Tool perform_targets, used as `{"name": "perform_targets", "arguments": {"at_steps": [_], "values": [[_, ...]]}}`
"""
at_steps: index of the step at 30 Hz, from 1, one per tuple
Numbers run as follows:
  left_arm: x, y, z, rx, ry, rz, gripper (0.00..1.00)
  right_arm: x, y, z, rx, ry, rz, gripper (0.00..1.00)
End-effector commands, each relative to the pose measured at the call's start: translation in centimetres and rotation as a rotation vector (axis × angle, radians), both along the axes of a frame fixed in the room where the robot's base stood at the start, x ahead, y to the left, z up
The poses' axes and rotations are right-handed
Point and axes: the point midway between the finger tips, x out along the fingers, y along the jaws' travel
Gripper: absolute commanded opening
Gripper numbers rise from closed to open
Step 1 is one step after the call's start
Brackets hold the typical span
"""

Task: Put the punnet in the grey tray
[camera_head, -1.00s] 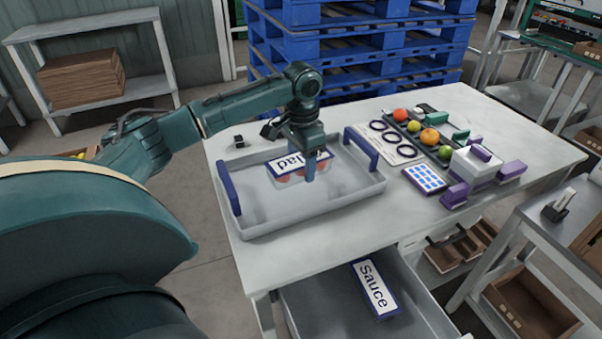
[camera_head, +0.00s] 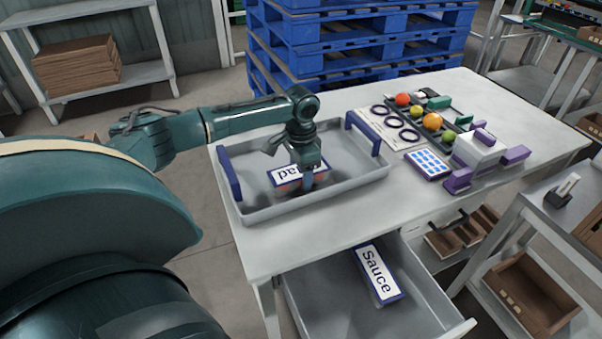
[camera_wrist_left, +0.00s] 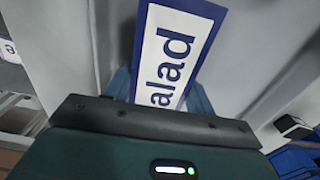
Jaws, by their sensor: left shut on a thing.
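The punnet (camera_head: 286,175) has a white, blue-edged label, read in part as "ad", and reddish contents below it. My left gripper (camera_head: 308,182) is shut on it, and the gripper's body hides part of it. In the left wrist view the label (camera_wrist_left: 172,52) fills the space beyond the gripper and reads "alad". The grey tray (camera_head: 335,192) with blue handles lies on the table. The punnet appears inside its walls; I cannot tell whether it touches the floor. My right gripper is not in view.
An open drawer (camera_head: 325,312) below the table holds a "Sauce" box (camera_head: 377,274). Right of the tray are a sheet with dark rings (camera_head: 392,130), a dark rack (camera_head: 449,151) of round fruit, a blue-and-white pad (camera_head: 428,165) and a white-and-purple device (camera_head: 478,150).

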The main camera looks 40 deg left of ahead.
Motion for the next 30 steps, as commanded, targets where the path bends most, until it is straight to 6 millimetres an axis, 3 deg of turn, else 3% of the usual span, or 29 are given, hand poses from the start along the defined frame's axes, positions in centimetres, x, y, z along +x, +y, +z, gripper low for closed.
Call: {"name": "perform_targets", "arguments": {"at_steps": [10,11,18,26,30], "values": [[0.0,0.0,-0.2,0.000,0.000,0.000,0.29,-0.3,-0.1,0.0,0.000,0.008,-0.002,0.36],[0.0,0.0,-0.3,0.000,0.000,0.000,0.56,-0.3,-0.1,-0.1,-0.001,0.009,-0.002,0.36],[0.0,0.0,-0.2,0.000,0.000,0.000,0.76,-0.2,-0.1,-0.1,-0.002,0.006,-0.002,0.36],[0.0,0.0,-0.2,0.000,-0.001,0.000,0.76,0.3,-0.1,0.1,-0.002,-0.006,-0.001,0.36],[0.1,0.0,1.2,-0.001,-0.003,-0.001,0.76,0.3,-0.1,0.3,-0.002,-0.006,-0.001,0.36]]}}
